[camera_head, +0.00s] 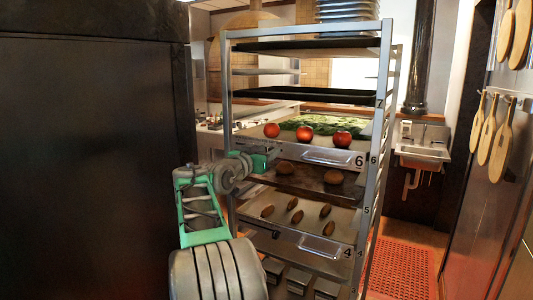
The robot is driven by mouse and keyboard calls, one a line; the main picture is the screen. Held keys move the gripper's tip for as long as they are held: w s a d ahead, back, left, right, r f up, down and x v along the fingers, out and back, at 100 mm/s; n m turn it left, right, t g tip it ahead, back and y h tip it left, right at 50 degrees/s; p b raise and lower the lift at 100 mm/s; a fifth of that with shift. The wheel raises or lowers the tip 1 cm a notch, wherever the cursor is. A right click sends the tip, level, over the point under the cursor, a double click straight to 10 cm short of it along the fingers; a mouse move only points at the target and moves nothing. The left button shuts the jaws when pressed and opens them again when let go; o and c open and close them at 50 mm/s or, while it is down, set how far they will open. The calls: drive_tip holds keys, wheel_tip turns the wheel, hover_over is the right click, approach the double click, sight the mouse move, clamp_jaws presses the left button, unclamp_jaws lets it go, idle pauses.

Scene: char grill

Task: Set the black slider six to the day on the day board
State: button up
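My grey and green arm reaches up from the bottom of the head view to the left side of a metal rack. My gripper (268,160) is at the arm's far end, in front of the left part of the rack, close to the front of the tray marked 6 (318,155). Its fingers are too small and partly hidden, so I cannot tell whether they are open or touching the tray. I cannot make out a black slider or a day board in this view.
The tray marked 6 holds red tomatoes (305,132) and green leaves (310,123). Lower trays hold brown items (292,204). A black cabinet (90,150) fills the left. A sink (423,148), red mat (402,268) and hanging wooden paddles (488,130) are to the right.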

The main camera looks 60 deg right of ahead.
drive_tip(key=a+b, duration=0.2)
drive_tip(key=a, duration=0.5)
drive_tip(key=shift+s+a, duration=0.4)
